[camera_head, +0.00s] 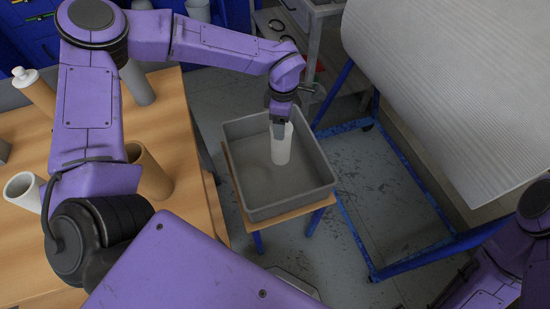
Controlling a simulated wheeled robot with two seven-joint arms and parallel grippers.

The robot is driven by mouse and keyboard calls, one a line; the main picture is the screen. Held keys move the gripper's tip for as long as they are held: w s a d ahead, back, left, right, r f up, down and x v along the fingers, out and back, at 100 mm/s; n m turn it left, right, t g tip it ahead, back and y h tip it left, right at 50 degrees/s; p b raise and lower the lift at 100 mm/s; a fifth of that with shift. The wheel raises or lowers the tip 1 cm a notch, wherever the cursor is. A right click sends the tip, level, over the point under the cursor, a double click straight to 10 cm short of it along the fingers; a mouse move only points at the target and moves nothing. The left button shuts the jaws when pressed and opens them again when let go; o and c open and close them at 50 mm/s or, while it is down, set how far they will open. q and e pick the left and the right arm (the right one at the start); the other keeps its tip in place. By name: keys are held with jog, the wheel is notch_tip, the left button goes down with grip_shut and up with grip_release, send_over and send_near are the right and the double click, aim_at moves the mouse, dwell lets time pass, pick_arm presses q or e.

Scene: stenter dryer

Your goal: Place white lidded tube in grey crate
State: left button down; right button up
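The white lidded tube (281,150) stands roughly upright inside the outline of the grey crate (262,204). My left gripper (280,127) comes down from above and is shut on its upper end, hiding the top and lid. Whether the tube's bottom touches the crate floor I cannot tell. The crate is otherwise empty and sits on a small wooden-topped stand with blue legs. My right arm shows at the lower right edge; its gripper is not in view.
A wooden table (178,133) at the left holds several tubes, including a brown one (149,172) and an open white one (24,190). A large white fabric roll (460,80) on a blue frame (400,267) stands right of the crate. Grey floor lies between.

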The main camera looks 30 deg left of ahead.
aim_at(280, 150)
pick_arm(q)
jog(key=n, duration=0.2)
jog(key=a+n, duration=0.1)
jog(key=n, duration=0.1)
jog(key=f+n, duration=0.1)
jog(key=n, duration=0.2)
jog(key=shift+w+a, duration=0.2)
jog(key=shift+w, duration=0.1)
jog(key=n, duration=0.4)
jog(key=shift+w+a+f+p, duration=0.2)
jog(key=shift+a+f+p, duration=0.05)
jog(key=shift+a+p, duration=0.15)
jog(key=n, duration=0.3)
jog(key=shift+w+a+f+n, duration=0.15)
jog(key=shift+a+f+n, duration=0.15)
jog(key=shift+a+n, duration=0.1)
notch_tip(280, 150, down, 10)
jog(key=p, duration=0.1)
jog(key=shift+f+p, duration=0.2)
jog(key=shift+p, duration=0.1)
jog(key=shift+c, duration=0.8)
grip_release()
